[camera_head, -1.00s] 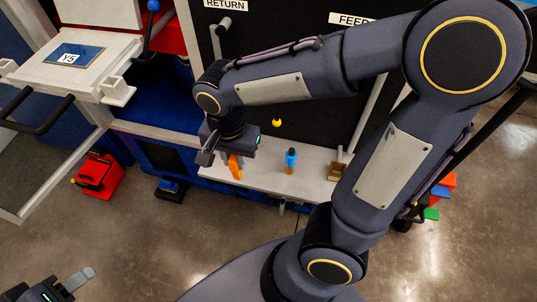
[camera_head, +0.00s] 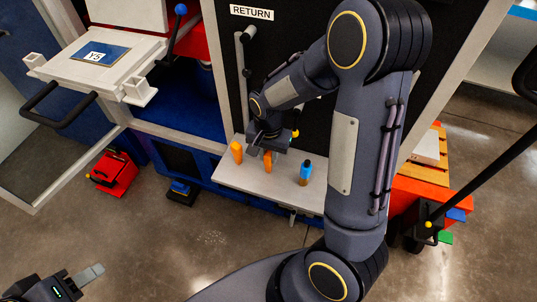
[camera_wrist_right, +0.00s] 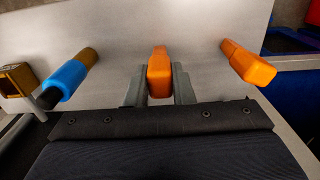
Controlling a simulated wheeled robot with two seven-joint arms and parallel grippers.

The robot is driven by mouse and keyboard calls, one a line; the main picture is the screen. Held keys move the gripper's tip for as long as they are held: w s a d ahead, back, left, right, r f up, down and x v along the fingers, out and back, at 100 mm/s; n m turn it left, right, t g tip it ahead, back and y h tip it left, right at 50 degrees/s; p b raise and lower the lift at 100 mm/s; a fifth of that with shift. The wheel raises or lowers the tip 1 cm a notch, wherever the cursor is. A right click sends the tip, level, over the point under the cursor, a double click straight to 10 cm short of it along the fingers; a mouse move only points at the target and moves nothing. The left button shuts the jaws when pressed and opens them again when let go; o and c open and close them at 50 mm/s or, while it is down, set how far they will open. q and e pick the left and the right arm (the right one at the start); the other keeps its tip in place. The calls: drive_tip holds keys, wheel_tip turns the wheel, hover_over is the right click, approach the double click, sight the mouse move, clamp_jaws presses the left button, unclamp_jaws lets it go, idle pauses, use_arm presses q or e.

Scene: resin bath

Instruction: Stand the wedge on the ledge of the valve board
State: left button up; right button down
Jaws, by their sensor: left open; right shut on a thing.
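The orange wedge (camera_head: 268,161) is between the fingers of my right gripper (camera_head: 266,155), over the light ledge (camera_head: 258,184) of the dark valve board (camera_head: 290,35). In the right wrist view the fingers close on both sides of the wedge (camera_wrist_right: 160,75). I cannot tell whether its base touches the ledge. A second orange piece (camera_head: 236,152) stands apart on the ledge, left of the gripper; in the wrist view it is at the right (camera_wrist_right: 247,63). My left gripper (camera_head: 85,277) is open and empty at the bottom left, far from the ledge.
A blue bottle with a dark top (camera_head: 305,172) stands on the ledge, right of my right gripper. A brownish holder (camera_wrist_right: 17,78) is beyond it. A yellow knob (camera_head: 295,133) juts from the board. A red box (camera_head: 113,173) stands on the floor at left.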

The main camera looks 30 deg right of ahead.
drive_tip(key=shift+f, duration=0.2)
drive_tip(key=shift+f, duration=0.15)
drive_tip(key=c, duration=1.3)
unclamp_jaws()
drive_tip(key=shift+o, duration=0.2)
drive_tip(key=shift+r, duration=0.3)
wheel_tip(320, 180, up, 12)
drive_tip(key=p, duration=0.1)
drive_tip(key=s+a+r+n+t+y, duration=0.2)
drive_tip(key=s+r+n, duration=0.1)
drive_tip(key=s, duration=0.5)
drive_tip(key=s+a+r+n+t+y, duration=0.1)
drive_tip(key=s+a+r+n+t, duration=0.1)
drive_tip(key=s+n, duration=0.3)
drive_tip(key=s+t, duration=0.1)
drive_tip(key=s, duration=0.3)
drive_tip(key=shift+a+r+t+y+p, duration=0.2)
drive_tip(key=shift+r+t+y+p, duration=0.1)
drive_tip(key=shift+r+y, duration=0.1)
